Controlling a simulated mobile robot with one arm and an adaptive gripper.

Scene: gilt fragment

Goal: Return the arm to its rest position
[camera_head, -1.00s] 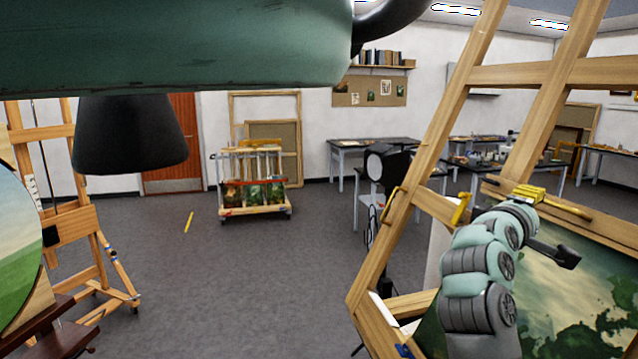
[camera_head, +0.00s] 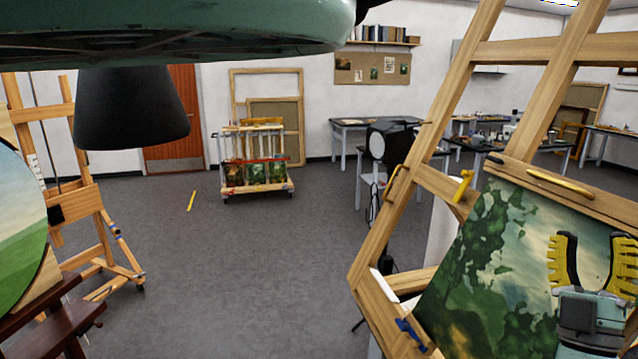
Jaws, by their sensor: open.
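My gripper (camera_head: 592,242) is at the lower right, with its two yellow-and-black fingers pointing up and spread apart. Nothing shows between them. It is in front of the right part of a green and cream landscape painting (camera_head: 490,265), which stands tilted on a wooden easel (camera_head: 437,130). Whether the fingers touch the canvas cannot be told. The gripper's grey-green body is at the bottom right, and the rest of the arm is out of view there.
A black studio lamp (camera_head: 390,142) is behind the right easel. A painting cart (camera_head: 256,190) and tables (camera_head: 360,124) stand farther back. The middle floor is clear.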

